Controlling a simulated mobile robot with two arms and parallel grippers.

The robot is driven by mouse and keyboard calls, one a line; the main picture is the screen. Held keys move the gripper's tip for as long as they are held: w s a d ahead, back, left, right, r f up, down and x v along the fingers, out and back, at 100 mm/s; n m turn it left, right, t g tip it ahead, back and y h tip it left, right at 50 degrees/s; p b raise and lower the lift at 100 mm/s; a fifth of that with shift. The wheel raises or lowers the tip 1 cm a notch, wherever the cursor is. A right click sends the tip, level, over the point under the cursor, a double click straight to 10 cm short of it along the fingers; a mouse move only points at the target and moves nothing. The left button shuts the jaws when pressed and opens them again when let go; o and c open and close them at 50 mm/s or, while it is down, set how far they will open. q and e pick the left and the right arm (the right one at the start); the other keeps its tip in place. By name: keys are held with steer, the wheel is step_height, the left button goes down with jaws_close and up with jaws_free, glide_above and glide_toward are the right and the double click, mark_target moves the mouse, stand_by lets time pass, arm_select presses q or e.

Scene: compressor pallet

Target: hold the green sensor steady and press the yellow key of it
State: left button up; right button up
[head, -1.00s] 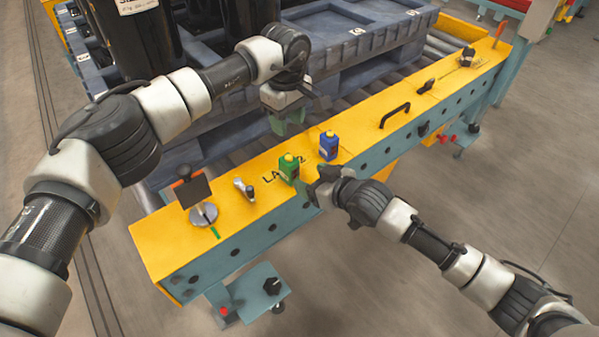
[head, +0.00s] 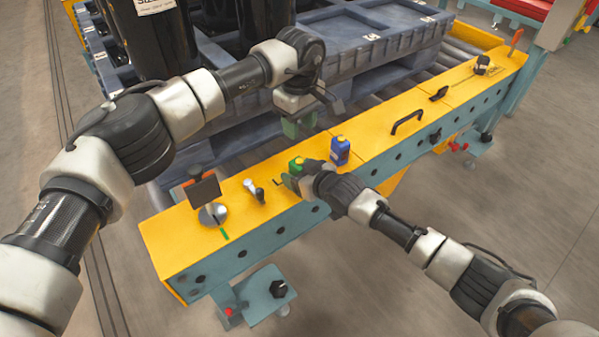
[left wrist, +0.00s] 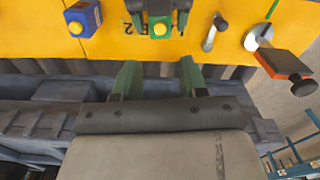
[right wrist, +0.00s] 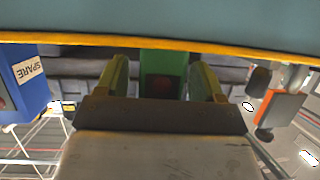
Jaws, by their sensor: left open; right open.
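The green sensor (head: 297,164) stands on the yellow beam, its yellow key on top; my right gripper partly hides it in the head view. In the left wrist view the yellow key (left wrist: 161,29) faces the camera. My right gripper (head: 291,181) is open at the front of the sensor. In the right wrist view the green sensor (right wrist: 163,72) lies between its two open fingers (right wrist: 164,78). My left gripper (head: 299,128) is open and empty, pointing down behind the beam. In the left wrist view its fingers (left wrist: 156,75) are apart, short of the sensor.
A blue sensor (head: 340,150) with a yellow key stands right of the green one; its side reads SPARE (right wrist: 29,70). A small lever (head: 254,190) and a disc with a dark plate (head: 204,190) stand to the left. A black handle (head: 407,122) is farther right.

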arm_select(q)
steer(key=shift+c, duration=0.3)
arm_select(e)
steer(key=c, duration=1.1)
arm_select(q)
jaws_close()
stand_by(0.5)
